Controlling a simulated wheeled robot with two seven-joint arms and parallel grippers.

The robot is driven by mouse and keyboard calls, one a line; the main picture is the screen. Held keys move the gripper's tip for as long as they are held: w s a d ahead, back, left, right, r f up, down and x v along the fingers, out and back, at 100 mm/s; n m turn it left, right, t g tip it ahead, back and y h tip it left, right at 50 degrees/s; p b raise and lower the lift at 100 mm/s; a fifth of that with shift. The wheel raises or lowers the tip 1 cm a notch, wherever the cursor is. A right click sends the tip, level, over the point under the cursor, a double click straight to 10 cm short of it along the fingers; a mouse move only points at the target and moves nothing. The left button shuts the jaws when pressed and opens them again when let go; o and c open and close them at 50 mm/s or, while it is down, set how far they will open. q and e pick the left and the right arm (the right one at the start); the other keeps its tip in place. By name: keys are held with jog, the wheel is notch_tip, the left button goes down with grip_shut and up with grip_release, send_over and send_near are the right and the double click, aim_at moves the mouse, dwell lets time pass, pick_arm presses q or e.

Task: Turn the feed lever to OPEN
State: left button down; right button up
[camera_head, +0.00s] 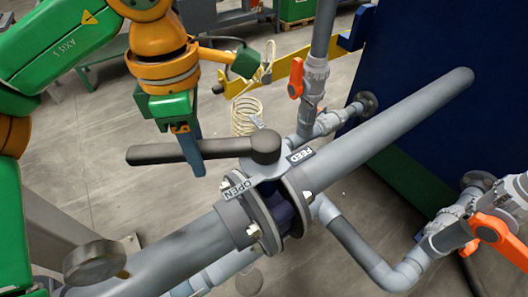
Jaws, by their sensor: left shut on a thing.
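The feed lever (225,147) is a dark grey handle on the hub (265,147) of a flanged valve (282,212). It points left from the hub, at an angle to the grey pipe (390,130). An OPEN label (240,188) sits on the valve at the lower left of the hub, and a FEED label (301,156) at its right. Another small tag behind the hub is too small to read. My left gripper (194,152) points down and is shut on the lever, partway along the handle. My right gripper is out of view.
Orange-handled valves stand behind the pipe (296,78) and at the right edge (500,238). A dark blue panel (440,60) fills the upper right. A coiled cream hose (246,115) hangs behind the lever. A round gauge-like part (95,262) sits at lower left.

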pick_arm(q)
jog(key=s+n+b, duration=0.1)
jog(key=n, duration=0.1)
jog(key=s+d+n, duration=0.1)
jog(key=s+n, duration=0.1)
jog(key=s+n+b, duration=0.1)
jog(key=shift+s+d+f+n+b, duration=0.15)
jog(key=shift+s+d+n+b, duration=0.15)
jog(key=shift+d+n, duration=0.1)
jog(key=c, duration=0.7)
grip_release()
jog(key=o, duration=0.4)
jog(key=shift+s+d, duration=0.15)
jog(key=shift+s, duration=0.1)
jog(key=shift+o, duration=0.3)
jog(key=shift+s+d+r, duration=0.1)
jog(key=shift+s+r, duration=0.1)
notch_tip(320, 180, up, 7)
jog(key=p, duration=0.6)
jog(key=shift+w+p, duration=0.2)
jog(key=shift+p, duration=0.2)
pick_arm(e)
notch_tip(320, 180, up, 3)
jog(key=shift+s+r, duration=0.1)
